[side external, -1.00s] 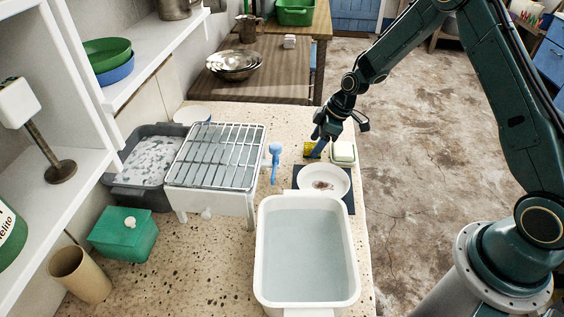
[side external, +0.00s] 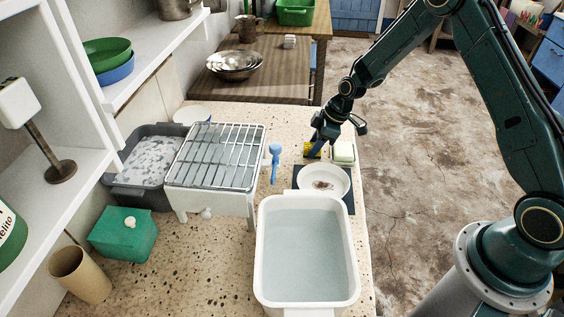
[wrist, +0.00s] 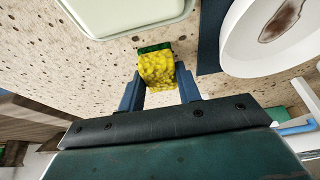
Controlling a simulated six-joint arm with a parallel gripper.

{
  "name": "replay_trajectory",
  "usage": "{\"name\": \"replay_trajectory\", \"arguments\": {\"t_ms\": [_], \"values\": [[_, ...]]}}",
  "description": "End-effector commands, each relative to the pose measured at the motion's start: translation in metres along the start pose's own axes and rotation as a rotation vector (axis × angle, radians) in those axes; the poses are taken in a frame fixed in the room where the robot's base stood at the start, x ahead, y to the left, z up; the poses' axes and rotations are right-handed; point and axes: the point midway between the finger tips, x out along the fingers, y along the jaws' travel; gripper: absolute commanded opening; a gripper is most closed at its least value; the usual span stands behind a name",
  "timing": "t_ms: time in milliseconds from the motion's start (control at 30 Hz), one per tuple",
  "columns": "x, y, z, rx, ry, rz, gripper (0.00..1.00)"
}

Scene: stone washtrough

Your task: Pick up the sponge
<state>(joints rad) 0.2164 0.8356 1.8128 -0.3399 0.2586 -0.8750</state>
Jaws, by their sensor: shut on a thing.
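The yellow sponge with a green layer (wrist: 157,70) sits between the two blue fingers of my gripper (wrist: 160,88) in the wrist view. My gripper is shut on it. In the side view, the sponge (side external: 310,151) shows as a small yellow patch at my gripper (side external: 317,150), close to the speckled counter (side external: 232,276). The fingers partly hide it there. I cannot tell whether the sponge still touches the counter.
A stained white plate (side external: 323,182) lies on a dark blue mat in front. A blue brush (side external: 275,160) lies to the left. A white basin of water (side external: 307,250) stands nearer.

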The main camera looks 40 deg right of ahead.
Motion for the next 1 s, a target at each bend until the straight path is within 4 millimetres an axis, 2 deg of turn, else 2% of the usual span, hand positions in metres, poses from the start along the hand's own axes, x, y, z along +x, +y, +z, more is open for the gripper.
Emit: {"name": "replay_trajectory", "arguments": {"t_ms": [333,533,767,1000], "values": [[-0.003,0.0,-0.001,0.0,0.001,0.001,0.12],[-0.015,0.001,-0.007,-0.001,0.002,0.002,0.12],[-0.045,0.001,-0.019,-0.001,0.003,0.004,0.12],[-0.093,0.001,-0.039,-0.002,0.004,0.005,0.12]]}}
